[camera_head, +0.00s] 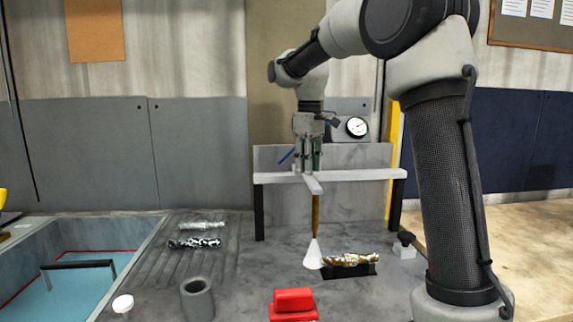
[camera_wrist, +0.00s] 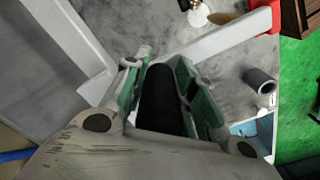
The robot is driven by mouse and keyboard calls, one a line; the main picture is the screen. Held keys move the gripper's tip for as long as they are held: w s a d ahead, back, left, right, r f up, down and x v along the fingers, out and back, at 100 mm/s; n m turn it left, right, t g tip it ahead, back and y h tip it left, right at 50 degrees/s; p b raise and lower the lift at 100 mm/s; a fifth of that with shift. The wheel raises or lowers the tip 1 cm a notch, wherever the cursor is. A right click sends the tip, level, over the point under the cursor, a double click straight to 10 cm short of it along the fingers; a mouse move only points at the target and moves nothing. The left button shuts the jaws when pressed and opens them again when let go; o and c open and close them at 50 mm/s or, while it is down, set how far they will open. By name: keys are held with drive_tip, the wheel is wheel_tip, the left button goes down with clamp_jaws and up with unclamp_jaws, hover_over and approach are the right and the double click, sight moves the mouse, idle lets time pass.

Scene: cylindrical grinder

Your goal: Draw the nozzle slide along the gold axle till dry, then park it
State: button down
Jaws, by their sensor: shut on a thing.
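My gripper (camera_head: 308,165) is at the white rail in the head view. In the wrist view its green-lined fingers (camera_wrist: 165,95) are closed around a dark upright grip (camera_wrist: 157,85). A white arm (camera_head: 314,184) juts forward from the rail below my gripper. A brass nozzle (camera_head: 315,215) hangs from this arm, with a pale cone (camera_head: 313,256) spreading beneath its tip. The gold axle (camera_head: 350,259) lies on a black holder, and the cone is at its left end. The nozzle (camera_wrist: 225,18) and cone (camera_wrist: 197,16) also show in the wrist view.
The white rail (camera_head: 365,174) stands on black posts. Silver (camera_head: 202,225) and dark patterned (camera_head: 195,242) axles lie at left. A blue-bottomed basin (camera_head: 75,275), grey cup (camera_head: 197,300), red block (camera_head: 293,302) and black knob (camera_head: 405,238) surround the work area. A gauge (camera_head: 357,127) stands behind.

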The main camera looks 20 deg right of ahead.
drive_tip(key=s+d, duration=0.2)
drive_tip(key=d, duration=0.9)
drive_tip(key=s+d, duration=0.2)
drive_tip(key=d, duration=1)
drive_tip(key=shift+s+d, duration=0.25)
drive_tip(key=shift+s, duration=0.1)
drive_tip(key=c, duration=1.1)
unclamp_jaws()
wheel_tip(320, 180, up, 12)
